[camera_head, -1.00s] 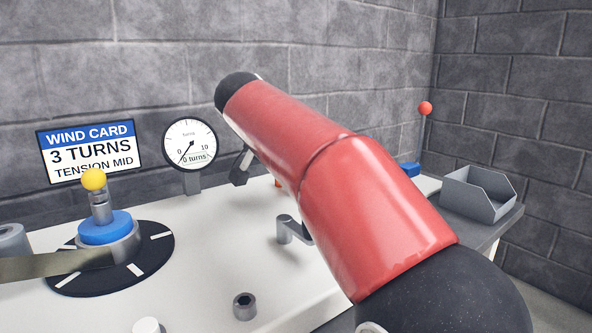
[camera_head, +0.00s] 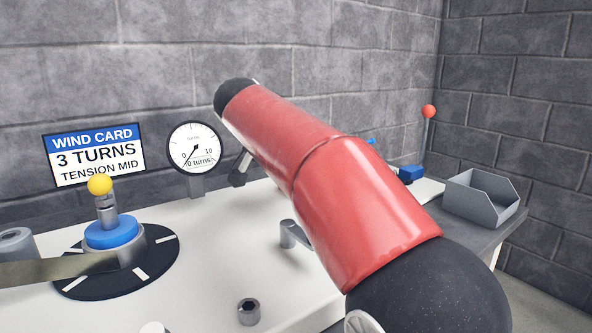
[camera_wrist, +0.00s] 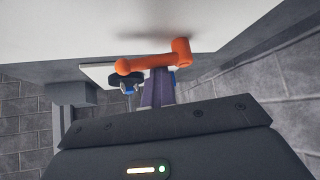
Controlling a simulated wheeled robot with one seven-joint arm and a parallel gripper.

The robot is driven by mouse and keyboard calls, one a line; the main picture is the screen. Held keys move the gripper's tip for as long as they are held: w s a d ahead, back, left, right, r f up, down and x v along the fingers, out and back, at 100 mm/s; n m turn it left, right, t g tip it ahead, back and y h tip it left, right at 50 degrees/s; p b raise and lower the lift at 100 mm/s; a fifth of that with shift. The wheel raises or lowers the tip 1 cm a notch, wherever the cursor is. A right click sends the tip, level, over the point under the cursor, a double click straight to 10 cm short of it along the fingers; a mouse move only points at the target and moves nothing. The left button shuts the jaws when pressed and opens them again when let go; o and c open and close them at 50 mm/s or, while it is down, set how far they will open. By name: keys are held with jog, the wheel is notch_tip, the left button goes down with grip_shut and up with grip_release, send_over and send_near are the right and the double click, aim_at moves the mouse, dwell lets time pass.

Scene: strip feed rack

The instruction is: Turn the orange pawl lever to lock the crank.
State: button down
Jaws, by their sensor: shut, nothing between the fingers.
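The orange pawl lever (camera_wrist: 155,61) shows near the top middle of the wrist view, a bar with a thicker round end at its right. My gripper (camera_wrist: 153,78) is shut and empty, its fingers pointing up at the lever. The lever overlaps the fingertips in the picture; I cannot tell whether they touch. In the head view my red arm hides the lever and most of my gripper. A yellow-knobbed post on a blue hub (camera_head: 112,234), which looks like the crank, stands on a black dial (camera_head: 75,287) with white marks.
A gauge (camera_head: 195,147) reading 0 turns and a wind card (camera_head: 94,154) stand at the back. A grey bent hook (camera_head: 294,235) and a hollow nut (camera_head: 248,311) are on the white top. A grey bin (camera_head: 484,196) is at right.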

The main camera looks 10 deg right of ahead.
jog(key=shift+w+d+r, duration=0.15)
jog(key=shift+w+d, duration=0.05)
jog(key=shift+d, duration=0.2)
jog(key=s+a+r+p, duration=0.1)
jog(key=a+r+p, duration=0.1)
jog(key=r, duration=0.5)
jog(key=shift+s+a+r, duration=0.3)
jog(key=shift+a+r, duration=0.1)
jog(key=shift+a, duration=0.3)
